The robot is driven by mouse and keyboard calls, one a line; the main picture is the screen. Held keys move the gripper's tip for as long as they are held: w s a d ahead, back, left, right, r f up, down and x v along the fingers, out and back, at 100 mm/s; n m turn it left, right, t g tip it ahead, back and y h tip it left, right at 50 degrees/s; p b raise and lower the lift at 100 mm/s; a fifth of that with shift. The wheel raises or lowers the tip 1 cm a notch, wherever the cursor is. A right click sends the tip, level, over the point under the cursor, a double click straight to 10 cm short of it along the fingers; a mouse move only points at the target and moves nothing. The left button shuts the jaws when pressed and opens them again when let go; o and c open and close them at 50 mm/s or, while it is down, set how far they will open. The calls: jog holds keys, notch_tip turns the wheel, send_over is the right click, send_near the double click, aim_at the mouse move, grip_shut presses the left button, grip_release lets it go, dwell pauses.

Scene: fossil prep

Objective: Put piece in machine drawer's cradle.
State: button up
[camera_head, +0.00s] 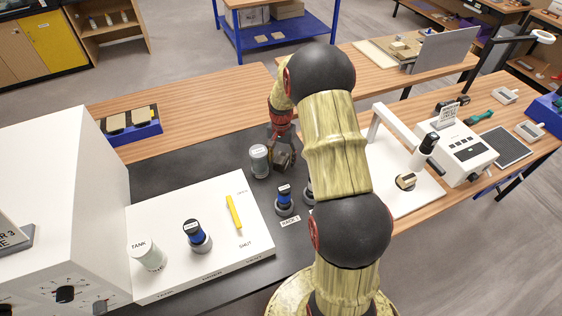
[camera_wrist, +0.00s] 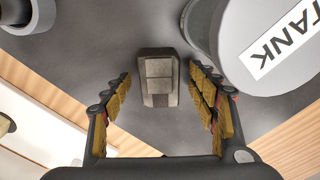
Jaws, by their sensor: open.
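A grey-brown block, which looks like the piece (camera_wrist: 158,88), sits on the dark surface in the wrist view, centred between the finger pads. My gripper (camera_wrist: 160,74) is open, one finger on each side of the block, with visible gaps to both. In the head view my gripper (camera_head: 282,136) points down over the dark bench mat, with a brownish block (camera_head: 283,158) just below it. A white machine (camera_head: 60,190) stands at the left. I cannot make out a drawer or cradle on it.
A labelled canister (camera_head: 259,161) stands close beside the block; its TANK lid (camera_wrist: 272,40) shows at upper right in the wrist view. A blue-topped bottle (camera_head: 285,200) stands nearer. A white platform (camera_head: 215,222) holds another tank (camera_head: 148,254), a bottle and a yellow lever (camera_head: 234,212).

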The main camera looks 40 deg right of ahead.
aim_at(281, 158)
jog(key=shift+f, duration=0.15)
jog(key=shift+c, duration=1.1)
grip_shut()
notch_tip(281, 158, up, 18)
dwell(0.3)
